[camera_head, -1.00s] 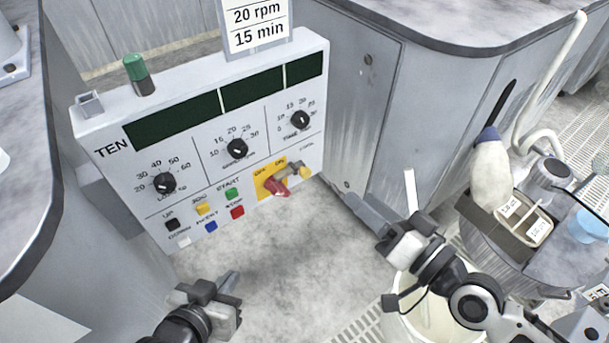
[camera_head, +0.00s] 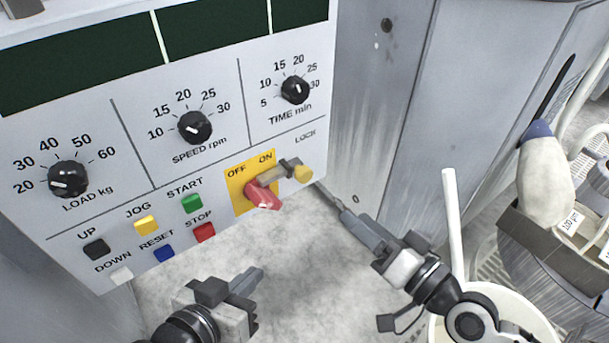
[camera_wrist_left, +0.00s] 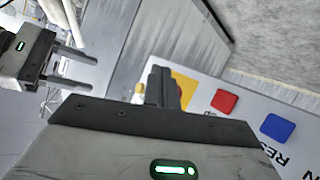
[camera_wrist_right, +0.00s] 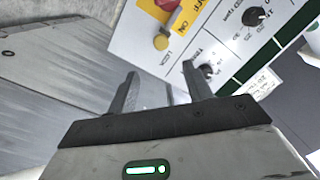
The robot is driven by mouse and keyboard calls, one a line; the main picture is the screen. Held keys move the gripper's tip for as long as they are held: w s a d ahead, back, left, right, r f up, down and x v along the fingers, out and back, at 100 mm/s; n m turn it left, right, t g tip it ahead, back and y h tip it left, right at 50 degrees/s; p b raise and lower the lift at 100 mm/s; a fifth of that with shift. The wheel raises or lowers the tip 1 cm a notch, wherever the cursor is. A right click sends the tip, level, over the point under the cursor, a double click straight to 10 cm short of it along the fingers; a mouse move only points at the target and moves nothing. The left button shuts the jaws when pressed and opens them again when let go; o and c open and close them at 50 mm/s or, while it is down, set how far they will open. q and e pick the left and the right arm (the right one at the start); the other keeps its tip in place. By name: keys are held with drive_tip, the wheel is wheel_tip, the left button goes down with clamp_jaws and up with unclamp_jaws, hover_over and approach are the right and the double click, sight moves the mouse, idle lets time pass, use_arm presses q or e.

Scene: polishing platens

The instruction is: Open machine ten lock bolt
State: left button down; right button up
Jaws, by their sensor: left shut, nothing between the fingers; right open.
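The lock bolt, a metal bar with a yellow knob (camera_head: 302,173), sits under the LOCK label on the front of the control panel (camera_head: 130,200). The bar reaches left across the yellow OFF/ON plate (camera_head: 238,192), by the red switch handle (camera_head: 263,196). The yellow knob also shows in the right wrist view (camera_wrist_right: 161,42). My right gripper (camera_head: 345,212) is open and empty, below and right of the knob, apart from it. My left gripper (camera_head: 252,280) is shut and empty, below the panel's buttons; in the left wrist view its fingers (camera_wrist_left: 160,85) hide part of the yellow plate.
Dials for load, speed and time and several coloured buttons are on the panel. A grey cabinet (camera_head: 470,110) stands right of it. A white bucket (camera_head: 520,310) and a white bottle (camera_head: 545,175) are at right. The grey floor between my grippers is clear.

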sight(308, 177)
drive_tip(key=p+x, duration=0.1)
drive_tip(key=x, duration=1.3)
drive_tip(key=shift+w+a, duration=0.2)
drive_tip(key=shift+w, duration=0.05)
drive_tip(key=shift+c, duration=0.2)
clamp_jaws()
